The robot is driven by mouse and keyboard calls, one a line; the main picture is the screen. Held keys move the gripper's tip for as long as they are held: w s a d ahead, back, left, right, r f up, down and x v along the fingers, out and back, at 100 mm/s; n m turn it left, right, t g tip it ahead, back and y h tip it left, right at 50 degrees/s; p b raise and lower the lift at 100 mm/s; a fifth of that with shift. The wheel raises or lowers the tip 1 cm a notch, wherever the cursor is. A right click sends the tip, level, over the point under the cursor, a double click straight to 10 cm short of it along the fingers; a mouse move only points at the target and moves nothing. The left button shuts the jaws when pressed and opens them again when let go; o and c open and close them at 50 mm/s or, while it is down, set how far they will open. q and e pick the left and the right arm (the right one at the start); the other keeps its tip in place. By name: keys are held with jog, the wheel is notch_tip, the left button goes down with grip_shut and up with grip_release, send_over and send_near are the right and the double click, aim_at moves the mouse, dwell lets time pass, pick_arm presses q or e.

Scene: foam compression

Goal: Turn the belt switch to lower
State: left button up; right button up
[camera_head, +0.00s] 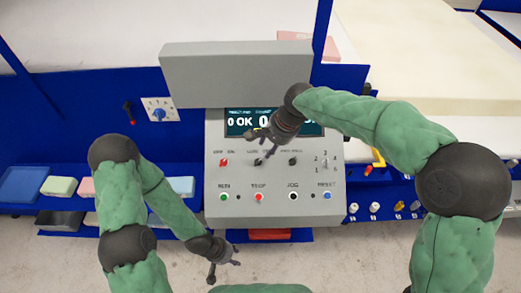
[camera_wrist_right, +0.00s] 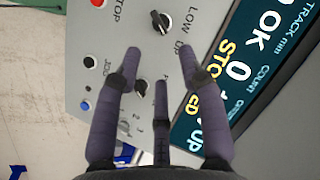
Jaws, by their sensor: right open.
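The grey control panel (camera_head: 215,180) stands in the middle of the head view. A black switch (camera_head: 262,160) sits in its upper row, partly behind my right gripper; it also shows in the right wrist view (camera_wrist_right: 160,22), with a label starting "LOW" beside it. I take it for the belt switch. Another black switch (camera_wrist_right: 140,87) lies closer to the fingers in the right wrist view. My right gripper (camera_head: 262,146) is open and empty over the panel's upper row, with no visible contact. My left gripper (camera_head: 223,270) is open and empty, low, in front of the panel.
A lit display (camera_wrist_right: 222,75) reads "STOPPED" and "UP". A red switch (camera_head: 223,162), a numbered selector (camera_head: 325,163) and a row of buttons including red STOP (camera_head: 259,197) share the panel. Coloured blocks (camera_head: 60,186) sit at left. Pegs (camera_head: 375,208) stand at right.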

aim_at(259, 164)
jog(key=x, duration=1)
jog(key=shift+s+f+p, duration=0.15)
jog(key=shift+f+p, duration=0.05)
jog(key=shift+p, duration=0.1)
jog(key=shift+s, duration=0.1)
grip_shut()
